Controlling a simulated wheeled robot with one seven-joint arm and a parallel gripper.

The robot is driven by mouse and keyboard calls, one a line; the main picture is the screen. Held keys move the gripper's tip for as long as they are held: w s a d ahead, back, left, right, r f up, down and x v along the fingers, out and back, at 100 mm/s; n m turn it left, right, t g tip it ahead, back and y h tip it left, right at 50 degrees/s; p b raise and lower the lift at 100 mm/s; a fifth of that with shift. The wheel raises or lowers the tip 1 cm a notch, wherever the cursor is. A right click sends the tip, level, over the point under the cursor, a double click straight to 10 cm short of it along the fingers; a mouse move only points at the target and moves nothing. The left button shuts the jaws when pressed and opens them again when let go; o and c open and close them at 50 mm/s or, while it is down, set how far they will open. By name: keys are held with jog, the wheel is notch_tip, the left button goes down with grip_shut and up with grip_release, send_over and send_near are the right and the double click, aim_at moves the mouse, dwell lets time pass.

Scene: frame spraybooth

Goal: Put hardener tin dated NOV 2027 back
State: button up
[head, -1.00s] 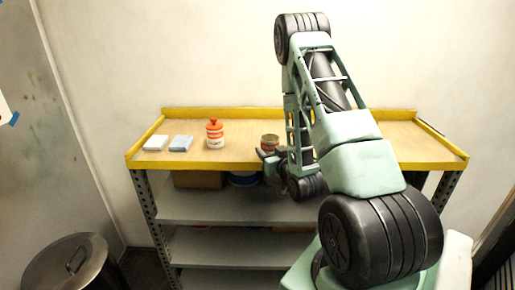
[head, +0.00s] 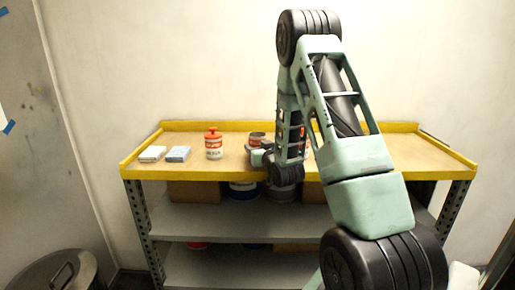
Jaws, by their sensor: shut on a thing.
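A small tin (head: 257,137) with a grey top and a reddish band shows at the middle of the yellow-edged bench, right of an orange-capped bottle. My gripper (head: 256,150) is shut on this tin from the front. The gripper and wrist hide the tin's lower part, so I cannot tell whether it touches the bench top. Its label and date are too small to read.
The white bottle with an orange cap (head: 214,144) stands close left of the tin. The bench (head: 135,160) has a raised yellow rim. Shelves below hold boxes and tins. A metal bin (head: 60,272) stands front left.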

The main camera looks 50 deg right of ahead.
jog(key=shift+w+f, duration=0.1)
jog(key=shift+f, duration=0.2)
jog(key=shift+f, duration=0.2)
jog(key=o, duration=1.1)
jog(key=shift+r, duration=0.2)
jog(key=v, duration=0.8)
jog(key=shift+s+r, duration=0.1)
jog(key=shift+s, duration=0.3)
jog(key=shift+s+a+r+p, duration=0.2)
jog(key=shift+s+p, duration=0.05)
jog(key=shift+p, duration=0.75)
jog(key=shift+s+p, duration=0.1)
jog(key=shift+p, duration=1.05)
